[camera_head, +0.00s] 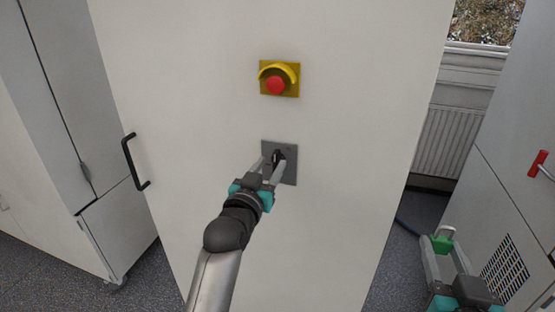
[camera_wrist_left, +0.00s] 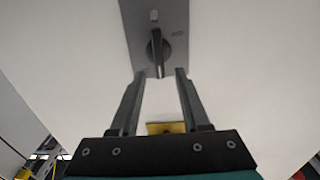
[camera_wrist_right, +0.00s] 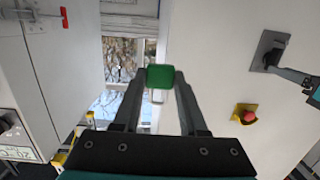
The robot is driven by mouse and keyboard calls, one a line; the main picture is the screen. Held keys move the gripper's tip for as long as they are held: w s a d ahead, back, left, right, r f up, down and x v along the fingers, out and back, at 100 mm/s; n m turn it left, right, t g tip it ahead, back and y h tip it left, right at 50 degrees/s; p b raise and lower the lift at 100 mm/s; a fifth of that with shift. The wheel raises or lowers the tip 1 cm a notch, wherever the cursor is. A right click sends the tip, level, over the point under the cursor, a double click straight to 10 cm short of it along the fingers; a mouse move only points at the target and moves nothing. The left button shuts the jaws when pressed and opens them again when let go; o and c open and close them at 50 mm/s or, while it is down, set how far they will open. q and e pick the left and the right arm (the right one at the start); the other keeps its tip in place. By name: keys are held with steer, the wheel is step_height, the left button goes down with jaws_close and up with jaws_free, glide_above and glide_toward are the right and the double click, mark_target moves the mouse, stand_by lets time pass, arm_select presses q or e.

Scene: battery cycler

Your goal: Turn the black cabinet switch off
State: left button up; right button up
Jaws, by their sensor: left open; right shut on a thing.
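The black cabinet switch (camera_head: 278,155) is a rotary knob on a grey plate (camera_head: 290,176) on the white cabinet front. In the left wrist view the black knob (camera_wrist_left: 155,50) lies just beyond the fingertips, its handle roughly upright in that picture. My left gripper (camera_head: 274,163) is open at the plate, its fingers on either side of the knob's line; I cannot tell whether they touch it. In the head view the fingers partly hide the knob. My right gripper (camera_head: 444,245) is at the lower right, shut on a green block (camera_wrist_right: 160,77), away from the switch.
A red emergency button (camera_head: 275,86) on a yellow plate sits above the switch. A black door handle (camera_head: 133,163) is at the cabinet's left. A cabinet with a red handle (camera_head: 538,164) stands at the right. A radiator (camera_head: 446,142) is behind.

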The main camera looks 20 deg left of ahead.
mark_target(275, 159)
arm_select(q)
steer(key=shift+w+d, duration=0.1)
steer(key=shift+w, duration=1.5)
jaws_close()
